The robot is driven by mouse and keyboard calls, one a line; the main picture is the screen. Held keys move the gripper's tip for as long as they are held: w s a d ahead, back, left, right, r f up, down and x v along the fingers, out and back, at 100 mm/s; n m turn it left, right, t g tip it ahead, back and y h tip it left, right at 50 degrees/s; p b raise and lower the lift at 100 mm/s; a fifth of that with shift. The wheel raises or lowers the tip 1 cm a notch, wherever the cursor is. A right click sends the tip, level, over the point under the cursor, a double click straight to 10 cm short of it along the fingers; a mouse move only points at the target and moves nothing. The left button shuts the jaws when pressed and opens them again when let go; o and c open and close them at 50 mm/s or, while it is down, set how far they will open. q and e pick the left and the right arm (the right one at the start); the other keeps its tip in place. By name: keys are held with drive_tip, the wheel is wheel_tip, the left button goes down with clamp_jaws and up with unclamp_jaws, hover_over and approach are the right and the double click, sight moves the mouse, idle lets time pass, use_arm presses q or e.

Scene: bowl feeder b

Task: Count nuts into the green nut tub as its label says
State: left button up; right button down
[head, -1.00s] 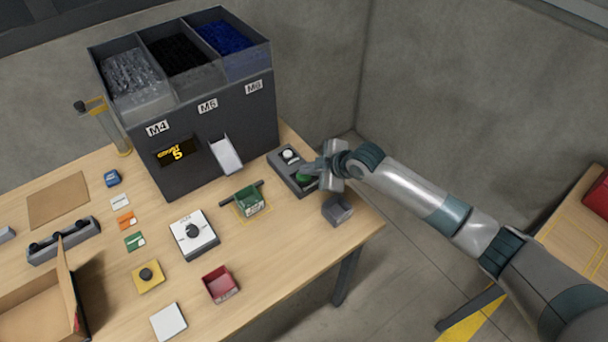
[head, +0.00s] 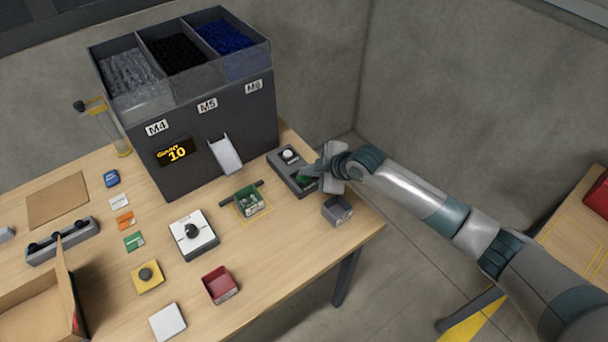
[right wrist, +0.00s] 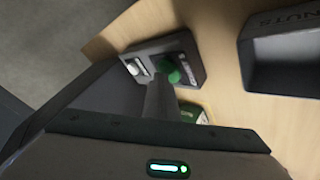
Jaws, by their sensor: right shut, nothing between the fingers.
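The green nut tub (head: 247,201) stands below the chute (head: 225,155) of the dark bowl feeder (head: 225,125). Its label is too small to read. The feeder's counter display (head: 177,152) reads 10. My right gripper (head: 312,174) is shut and empty at the button box (head: 291,166), its fingertips at the green button. In the right wrist view the green button (right wrist: 173,73) shows beside the fingers, with a white knob (right wrist: 133,68) farther along the box. I cannot tell whether the fingers touch the button. My left gripper is not in view.
A grey bin (head: 337,210) stands close to my right gripper near the table's right edge; it also shows in the right wrist view (right wrist: 285,60). A white dial box (head: 194,235), a red tub (head: 220,285) and a yellow button box (head: 147,277) stand nearer the front.

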sight(308, 178)
drive_tip(key=shift+r+p, duration=0.75)
drive_tip(key=shift+r, duration=0.1)
drive_tip(key=shift+r, duration=0.1)
wheel_tip(308, 178, up, 5)
drive_tip(key=p, duration=0.4)
drive_tip(key=shift+w, duration=0.1)
idle(2.6)
